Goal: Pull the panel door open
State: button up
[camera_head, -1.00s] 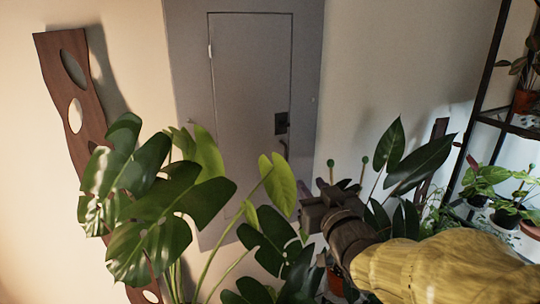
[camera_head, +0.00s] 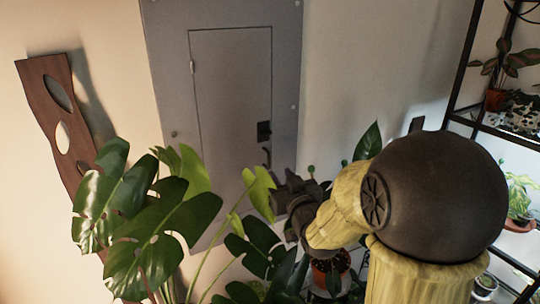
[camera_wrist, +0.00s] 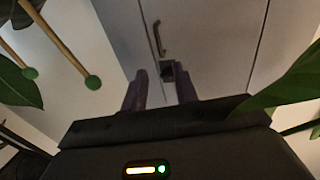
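The grey panel door (camera_head: 230,110) is shut in its frame on the wall in the head view. Its dark latch (camera_head: 264,131) and a small curved handle (camera_head: 267,156) are on the door's right side. In the wrist view the handle (camera_wrist: 158,38) and the dark latch (camera_wrist: 167,70) lie beyond my fingertips, on the door (camera_wrist: 205,40). My gripper (camera_wrist: 160,88) has two fingers spread apart with nothing between them. In the head view my gripper (camera_head: 283,193) is to the lower right of the handle, apart from it.
A large-leaved plant (camera_head: 150,225) covers the lower left of the panel. Other leaves (camera_wrist: 295,82) come close to my gripper at the right of the wrist view. A wavy wooden board (camera_head: 50,110) leans at left. A black shelf (camera_head: 462,75) with potted plants stands at right.

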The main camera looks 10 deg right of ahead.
aim_at(269, 158)
jog(key=w+p, duration=0.1)
jog(key=w, duration=0.2)
jog(key=w+p, duration=0.1)
jog(key=w, duration=0.2)
jog(key=w+a+p, duration=0.1)
jog(key=w, duration=0.2)
jog(key=shift+w+a, duration=0.1)
grip_shut()
